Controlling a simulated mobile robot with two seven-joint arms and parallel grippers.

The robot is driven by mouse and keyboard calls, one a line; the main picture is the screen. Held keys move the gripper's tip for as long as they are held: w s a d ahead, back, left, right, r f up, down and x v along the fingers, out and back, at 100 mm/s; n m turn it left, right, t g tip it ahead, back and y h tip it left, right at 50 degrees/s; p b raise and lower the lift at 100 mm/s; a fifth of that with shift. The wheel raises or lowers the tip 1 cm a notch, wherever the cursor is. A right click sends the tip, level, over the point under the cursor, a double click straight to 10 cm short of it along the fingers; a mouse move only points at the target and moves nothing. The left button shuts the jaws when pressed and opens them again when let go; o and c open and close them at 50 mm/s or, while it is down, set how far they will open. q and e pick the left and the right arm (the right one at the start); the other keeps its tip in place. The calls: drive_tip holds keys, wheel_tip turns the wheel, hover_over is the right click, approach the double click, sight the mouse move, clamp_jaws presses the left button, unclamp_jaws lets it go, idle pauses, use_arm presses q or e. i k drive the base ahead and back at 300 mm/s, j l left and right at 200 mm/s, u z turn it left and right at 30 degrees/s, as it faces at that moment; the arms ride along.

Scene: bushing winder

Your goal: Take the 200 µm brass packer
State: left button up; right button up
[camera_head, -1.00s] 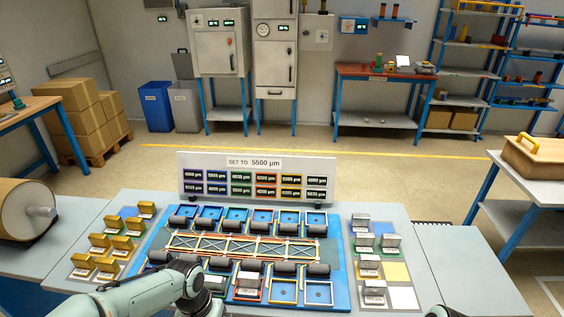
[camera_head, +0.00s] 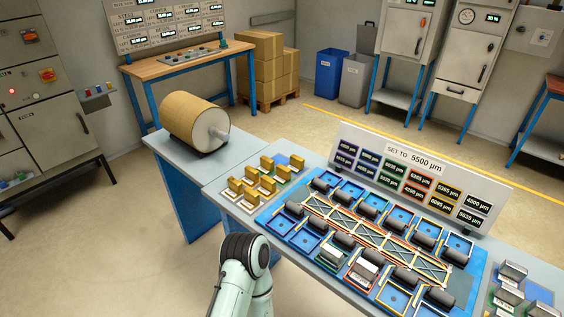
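Several brass packers (camera_head: 267,184) stand upright on pale pads at the left end of the winder table, in two rows. Their thickness labels are too small to read, so I cannot tell which one is 200 µm. A bare blue pad (camera_head: 281,159) lies at the far end of the group. Pale green links of my arm rise at the bottom centre, in front of the table and short of the packers. Neither of my grippers shows in this view.
A blue fixture (camera_head: 281,224) with dark rollers and trays fills the table's middle. Silver packers (camera_head: 508,294) stand at the right. A sign (camera_head: 415,165) reads "SET TO 5500 µm". A large tan roll (camera_head: 193,122) lies left of the brass packers. The floor at lower left is clear.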

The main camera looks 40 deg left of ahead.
sight(235, 188)
drive_tip(key=u, duration=1.7)
drive_tip(key=i+j+u, duration=0.2)
drive_tip(key=i+j, duration=0.15)
drive_tip(key=j, duration=0.1)
